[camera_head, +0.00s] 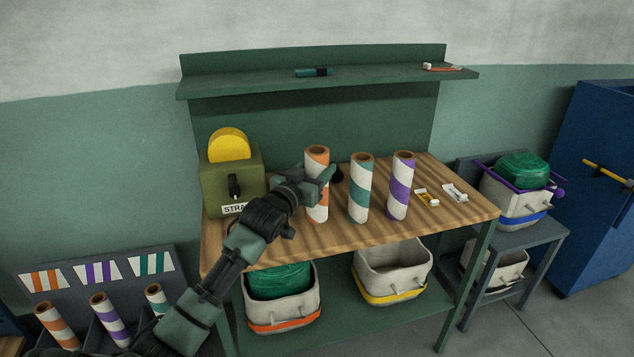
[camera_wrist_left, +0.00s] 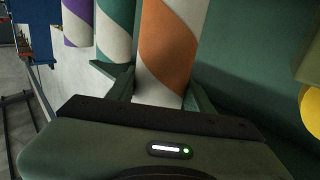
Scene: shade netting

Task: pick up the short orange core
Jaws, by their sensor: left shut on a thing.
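An orange-and-white striped core (camera_head: 316,158) stands upright at the workbench's middle, left of a teal-striped core (camera_head: 360,190) and a purple-striped core (camera_head: 401,185). My left gripper (camera_head: 322,174) reaches in from the left and is shut on the orange core, which also shows between its fingers in the left wrist view (camera_wrist_left: 168,45). The arm hides part of the core; I cannot tell whether its base touches the bench. Another orange-striped core (camera_head: 56,325) leans in the rack at lower left, its lower end hidden. My right gripper is not in view.
A green strap box with a yellow disc (camera_head: 229,147) stands left on the workbench (camera_head: 450,212). Small items lie to the right of the cores. A shelf (camera_head: 380,80) runs above. Bins (camera_head: 283,318) sit below. A side stand (camera_head: 545,232) holds a basket with green netting.

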